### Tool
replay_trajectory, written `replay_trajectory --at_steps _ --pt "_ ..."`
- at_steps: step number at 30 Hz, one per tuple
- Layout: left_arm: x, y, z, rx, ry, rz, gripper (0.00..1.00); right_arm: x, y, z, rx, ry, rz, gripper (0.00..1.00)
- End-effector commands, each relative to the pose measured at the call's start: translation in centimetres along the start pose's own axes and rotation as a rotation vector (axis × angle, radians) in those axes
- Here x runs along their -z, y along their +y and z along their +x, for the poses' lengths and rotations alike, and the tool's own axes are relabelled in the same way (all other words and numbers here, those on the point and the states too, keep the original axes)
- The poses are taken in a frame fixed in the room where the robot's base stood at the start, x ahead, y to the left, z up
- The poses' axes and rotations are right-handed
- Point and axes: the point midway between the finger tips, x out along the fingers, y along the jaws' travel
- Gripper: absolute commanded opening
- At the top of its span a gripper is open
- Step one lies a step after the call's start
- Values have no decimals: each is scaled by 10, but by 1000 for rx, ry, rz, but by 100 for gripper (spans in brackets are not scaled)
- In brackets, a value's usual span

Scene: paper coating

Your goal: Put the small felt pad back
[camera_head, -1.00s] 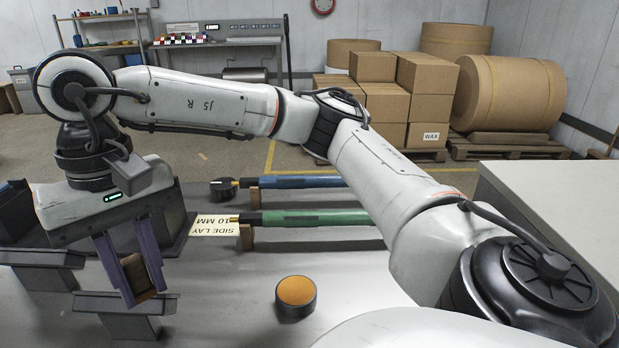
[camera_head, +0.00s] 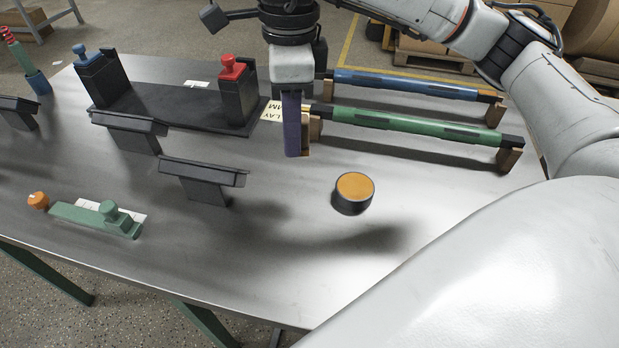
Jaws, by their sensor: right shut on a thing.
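My right gripper (camera_head: 295,150) points down over the table, seen nearly edge-on with one purple finger in front. It is shut on a small brown piece (camera_head: 307,152), which I take for the small felt pad. Only a sliver of it shows beside the fingertip; the finger hides the rest. The gripper is just left of the near wooden rest of the green roller and behind the round black tin with an orange top (camera_head: 355,188). My left gripper is not in view.
A green roller (camera_head: 420,133) and a blue roller (camera_head: 410,84) lie on wooden rests at the right. A black stand with blue and red knobs (camera_head: 170,103) is at the left. Dark stands (camera_head: 200,180) and a green tool (camera_head: 85,218) are nearer.

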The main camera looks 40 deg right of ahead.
Motion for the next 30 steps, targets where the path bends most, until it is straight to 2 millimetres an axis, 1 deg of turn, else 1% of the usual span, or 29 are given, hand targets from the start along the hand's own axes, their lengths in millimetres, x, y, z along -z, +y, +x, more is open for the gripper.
replay_trajectory --at_steps 1,3,5,6,12,15,18,21,25,26,30 --pt "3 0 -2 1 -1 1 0 2 -2 -1 -2 2 132 0" --pt "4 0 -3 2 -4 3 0 5 -5 0 0 4 334 0" --pt "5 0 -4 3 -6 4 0 8 -7 1 2 5 508 0" --pt "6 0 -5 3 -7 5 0 10 -9 1 4 6 624 0" --pt "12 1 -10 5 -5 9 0 19 -17 4 16 10 1196 0" --pt "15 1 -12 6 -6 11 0 24 -21 5 23 9 1447 0" --pt "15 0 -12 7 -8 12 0 27 -23 7 28 9 1648 0" --pt "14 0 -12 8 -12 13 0 30 -25 8 34 6 1787 0" --pt "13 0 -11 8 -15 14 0 32 -26 13 38 8 1878 0" --pt "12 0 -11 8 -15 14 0 32 -26 16 39 9 1888 0" --pt "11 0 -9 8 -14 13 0 33 -26 43 39 11 1898 0"
